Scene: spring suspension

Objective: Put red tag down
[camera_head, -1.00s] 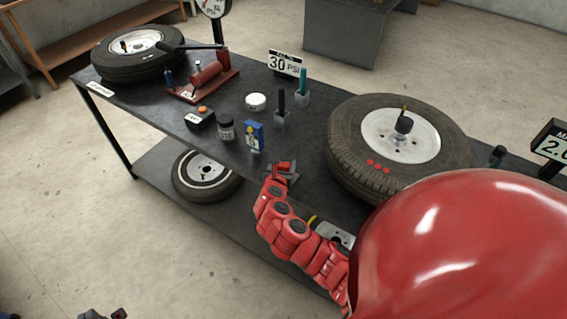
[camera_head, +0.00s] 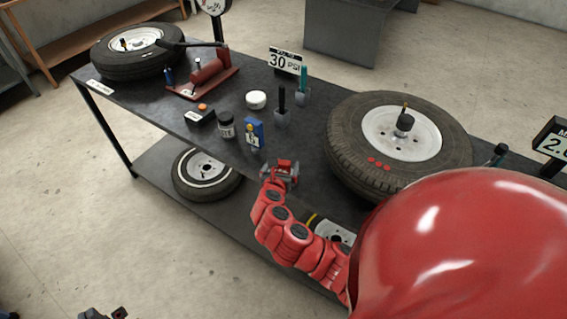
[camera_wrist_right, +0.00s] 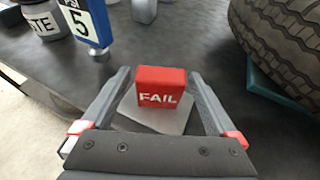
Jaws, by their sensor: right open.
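The red tag (camera_wrist_right: 162,97) is a small block marked FAIL on a pale grey base (camera_wrist_right: 153,119). It stands upright on the dark bench top near the front edge, and it also shows in the head view (camera_head: 284,164). My right gripper (camera_wrist_right: 163,88) is open, with one finger on each side of the tag and gaps visible between. In the head view the right gripper (camera_head: 281,173) is low at the bench's front edge. Only the tip of my left gripper (camera_head: 104,314) shows at the bottom left, away from the bench, and its jaws are unclear.
A 30 PSI sign (camera_head: 284,63) and tool holders stand behind. Bare bench top lies between.

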